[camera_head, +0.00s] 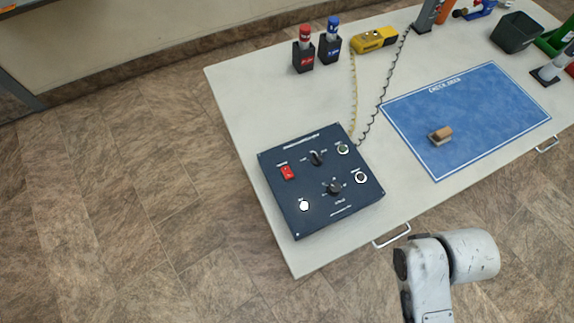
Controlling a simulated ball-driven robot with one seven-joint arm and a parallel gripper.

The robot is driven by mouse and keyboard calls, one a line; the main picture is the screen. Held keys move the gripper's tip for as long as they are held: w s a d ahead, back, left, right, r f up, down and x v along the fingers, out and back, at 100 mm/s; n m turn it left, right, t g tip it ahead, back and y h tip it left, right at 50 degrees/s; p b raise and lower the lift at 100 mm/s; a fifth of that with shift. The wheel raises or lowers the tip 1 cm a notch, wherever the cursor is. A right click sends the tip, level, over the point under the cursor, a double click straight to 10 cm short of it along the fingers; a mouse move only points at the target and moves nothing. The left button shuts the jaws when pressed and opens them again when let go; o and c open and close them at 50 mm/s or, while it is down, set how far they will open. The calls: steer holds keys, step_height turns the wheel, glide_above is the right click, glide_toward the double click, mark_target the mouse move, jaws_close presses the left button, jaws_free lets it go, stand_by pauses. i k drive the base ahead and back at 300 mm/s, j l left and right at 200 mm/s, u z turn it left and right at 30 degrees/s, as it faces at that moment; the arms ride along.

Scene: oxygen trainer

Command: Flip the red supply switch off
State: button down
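The red supply switch (287,172) is a small red rocker at the upper left of a dark blue control panel (281,207). The panel lies on the left part of the white table. The switch is too small here to tell which way it is tilted. My arm shows at the lower right, beyond the table's front edge and well apart from the panel. My gripper is out of the picture.
The panel also has black knobs (335,188) and round white fittings. A brown-topped block (440,135) sits on the blue mat (490,100). Red-capped (304,58) and blue-capped (330,48) holders stand behind. A drawer handle (391,236) juts out in front.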

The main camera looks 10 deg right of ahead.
mark_target(286, 171)
steer(key=l+u, duration=0.15)
steer(key=u, duration=0.25)
steer(key=l+u, duration=0.1)
steer(key=u, duration=0.3)
steer(key=k+l+u, duration=0.1)
steer(key=u, duration=0.75)
steer(key=k+l, duration=0.05)
